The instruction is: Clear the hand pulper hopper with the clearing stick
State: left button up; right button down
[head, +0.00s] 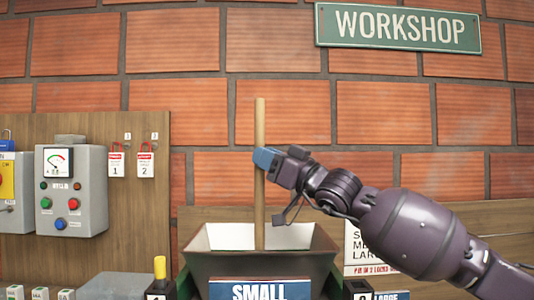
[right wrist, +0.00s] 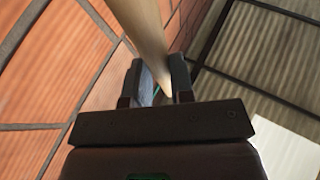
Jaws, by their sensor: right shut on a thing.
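The clearing stick (head: 260,215) is a long wooden rod standing upright in the head view. Its lower end is inside the mouth of the hopper (head: 205,268), a dark tapered bin with a pale inside. My right gripper (head: 264,160) is shut on the stick around its middle, above the hopper rim. In the right wrist view the stick (right wrist: 143,30) passes between the two fingers (right wrist: 157,85). The hopper's depths are hidden behind its front wall. My left gripper is not in view.
A control box (head: 72,190) with a gauge and buttons hangs on a wooden panel at left, beside red tags (head: 146,160). A yellow-handled thing (head: 160,268) stands left of the hopper. A SMALL sign (head: 260,290) is in front. A brick wall is behind.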

aim_at(263, 108)
jog(key=shift+f+b, duration=0.7)
jog(key=shift+f, duration=1.45)
dwell(0.4)
notch_tip(263, 108, up, 14)
jog(key=p, duration=0.3)
jog(key=shift+r, duration=0.15)
dwell(1.3)
jog(key=shift+s, duration=0.15)
dwell(0.4)
